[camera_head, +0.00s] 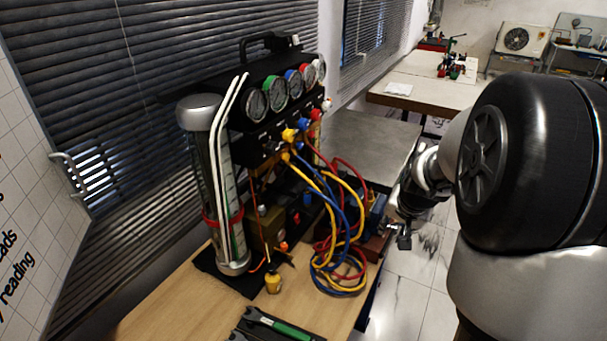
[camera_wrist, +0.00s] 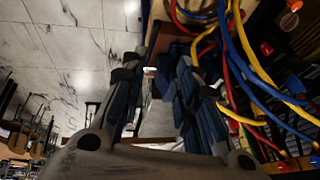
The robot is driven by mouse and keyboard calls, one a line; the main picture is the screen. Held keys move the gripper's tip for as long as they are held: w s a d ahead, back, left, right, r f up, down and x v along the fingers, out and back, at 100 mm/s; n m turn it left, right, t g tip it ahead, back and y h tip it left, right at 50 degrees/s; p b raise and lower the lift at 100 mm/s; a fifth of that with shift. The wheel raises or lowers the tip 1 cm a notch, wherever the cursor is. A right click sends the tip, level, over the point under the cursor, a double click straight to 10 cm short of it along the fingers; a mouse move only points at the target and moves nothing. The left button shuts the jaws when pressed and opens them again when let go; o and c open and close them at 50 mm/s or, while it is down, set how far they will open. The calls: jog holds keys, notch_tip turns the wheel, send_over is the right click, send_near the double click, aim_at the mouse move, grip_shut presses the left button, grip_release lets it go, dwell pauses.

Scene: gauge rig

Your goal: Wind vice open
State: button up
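The vice (camera_head: 376,210) is a small dark blue body at the right edge of the wooden bench, partly hidden behind the hoses. A brown-red block (camera_head: 374,246) sits below it. My gripper (camera_head: 398,236) is at the vice's right side, just off the bench edge, pointing down and left. In the wrist view my gripper (camera_wrist: 152,72) has its two dark fingers spread with a gap between them. A small pale metal end (camera_wrist: 150,69), perhaps part of the vice handle, shows between the fingertips. Whether a finger touches it, and the vice jaws, cannot be made out.
Red, blue and yellow hoses (camera_head: 345,262) loop beside the vice, close to my gripper. A gauge rig (camera_head: 280,95) and a glass cylinder (camera_head: 222,190) stand behind on the bench (camera_head: 170,310). Tiled floor (camera_head: 405,300) lies open to the right.

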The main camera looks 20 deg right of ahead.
aim_at(386, 247)
jog(key=shift+m, duration=0.3)
jog(key=b+x, duration=0.1)
jog(key=x, duration=0.5)
jog(key=d+b+x, duration=0.1)
jog(key=b+x, duration=0.1)
jog(key=x, duration=0.4)
jog(key=b+x, duration=0.2)
jog(key=x, duration=0.5)
jog(key=shift+s+d, duration=0.2)
jog(key=shift+d, duration=0.1)
jog(key=shift+c, duration=0.5)
grip_shut()
